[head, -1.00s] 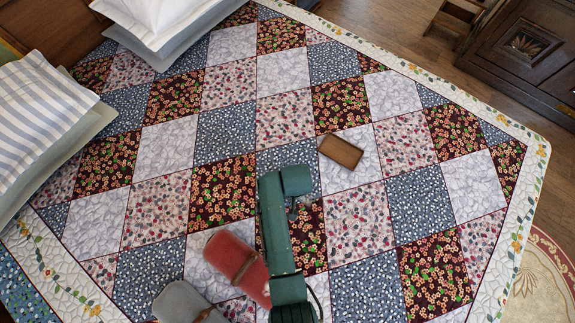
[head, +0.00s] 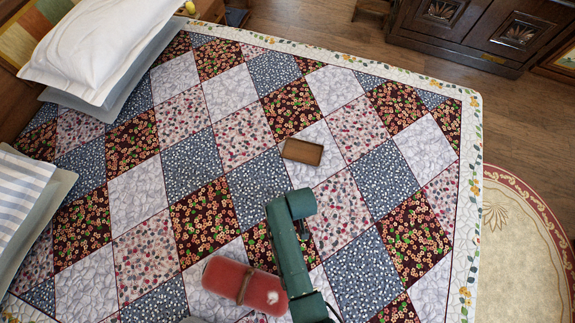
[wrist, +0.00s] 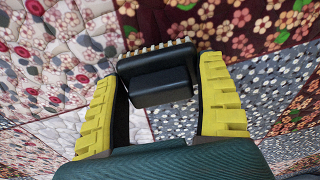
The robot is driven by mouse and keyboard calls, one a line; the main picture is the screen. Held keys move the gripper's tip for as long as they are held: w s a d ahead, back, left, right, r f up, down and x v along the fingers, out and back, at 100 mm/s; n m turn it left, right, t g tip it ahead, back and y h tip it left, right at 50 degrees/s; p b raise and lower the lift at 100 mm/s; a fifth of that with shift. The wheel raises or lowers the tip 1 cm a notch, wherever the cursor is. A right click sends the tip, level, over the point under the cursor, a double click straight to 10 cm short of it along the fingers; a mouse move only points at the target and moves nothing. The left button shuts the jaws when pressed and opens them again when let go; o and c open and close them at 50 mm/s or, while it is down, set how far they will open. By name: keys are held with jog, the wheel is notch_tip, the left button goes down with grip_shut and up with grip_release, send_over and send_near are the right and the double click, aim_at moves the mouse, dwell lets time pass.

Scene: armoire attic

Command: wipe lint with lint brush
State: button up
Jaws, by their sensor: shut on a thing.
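In the wrist view, my gripper (wrist: 158,76) has its yellow-padded fingers on either side of a black block with a row of tan bristles along its far edge. This looks like the lint brush (wrist: 160,88). The patchwork quilt lies beyond it; whether the bristles touch it I cannot tell. In the head view, my green arm hides the fingers and brush. A red padded bundle with a brown strap (head: 222,275) lies on the quilt at the arm's left. A small whitish patch, possibly lint (head: 272,297), shows near its right end.
A small brown box (head: 303,151) lies on the patchwork quilt (head: 190,165) beyond my arm. White pillows (head: 95,45) and a striped pillow (head: 20,190) are at the left. A dark carved cabinet (head: 470,30) stands at the back right, and a round-edged rug (head: 515,250) lies right.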

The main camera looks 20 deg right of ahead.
jog(key=shift+s+d+p, duration=0.45)
jog(key=shift+s+d, duration=0.45)
jog(key=shift+s, duration=0.05)
notch_tip(320, 180, up, 6)
jog(key=p, duration=0.5)
jog(key=shift+w+f, duration=0.1)
jog(key=shift+r, duration=1.1)
